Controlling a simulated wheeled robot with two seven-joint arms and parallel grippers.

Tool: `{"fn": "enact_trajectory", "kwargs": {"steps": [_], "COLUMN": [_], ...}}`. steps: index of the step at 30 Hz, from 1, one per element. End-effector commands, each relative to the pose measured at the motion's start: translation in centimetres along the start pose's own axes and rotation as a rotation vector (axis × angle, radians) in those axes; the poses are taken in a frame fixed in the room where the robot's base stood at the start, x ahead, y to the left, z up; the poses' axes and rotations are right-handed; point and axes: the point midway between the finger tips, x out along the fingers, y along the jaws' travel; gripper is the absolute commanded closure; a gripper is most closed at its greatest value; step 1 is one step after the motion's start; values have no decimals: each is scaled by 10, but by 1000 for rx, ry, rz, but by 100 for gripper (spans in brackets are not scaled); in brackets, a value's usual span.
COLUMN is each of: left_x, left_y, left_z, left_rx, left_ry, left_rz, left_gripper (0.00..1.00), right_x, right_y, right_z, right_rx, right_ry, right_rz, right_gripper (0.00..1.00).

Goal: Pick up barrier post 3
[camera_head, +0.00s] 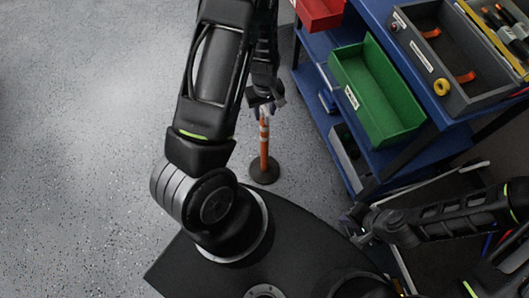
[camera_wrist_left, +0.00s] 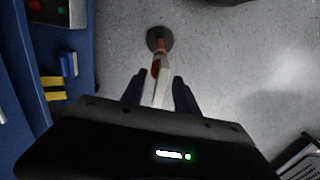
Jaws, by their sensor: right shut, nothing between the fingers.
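One orange barrier post (camera_head: 264,147) with white bands stands upright on a round dark base on the floor. It also shows in the left wrist view (camera_wrist_left: 156,67), with its base at the top and its pale upper end close to my fingers. No number can be read on it. My left gripper (camera_head: 264,108) is at the post's top end. In the left wrist view its two dark fingers (camera_wrist_left: 160,82) are apart, one on each side of the post, with gaps showing. My right gripper (camera_head: 358,224) is shut and empty, well to the right of the post.
A blue shelf cart (camera_head: 374,178) stands right of the post, holding a green bin (camera_head: 378,92), a red bin (camera_head: 320,12) and a grey tray (camera_head: 439,62). Open speckled floor (camera_head: 85,120) lies to the left.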

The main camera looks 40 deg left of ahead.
Motion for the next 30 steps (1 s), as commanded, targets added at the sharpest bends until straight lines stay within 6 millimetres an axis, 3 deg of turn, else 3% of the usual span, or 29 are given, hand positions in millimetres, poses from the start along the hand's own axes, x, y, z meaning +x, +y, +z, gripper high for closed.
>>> {"fn": "enact_trajectory", "kwargs": {"steps": [8,21,30], "left_x": [0,0,0], "left_y": [0,0,0], "left_z": [0,0,0], "left_rx": [0,0,0], "left_ry": [0,0,0], "left_rz": [0,0,0], "left_gripper": [64,100,100], "right_x": [0,0,0], "right_y": [0,0,0], "right_z": [0,0,0], "right_rx": [0,0,0], "right_ry": [0,0,0], "right_rz": [0,0,0], "right_gripper": [100,100,100]}}
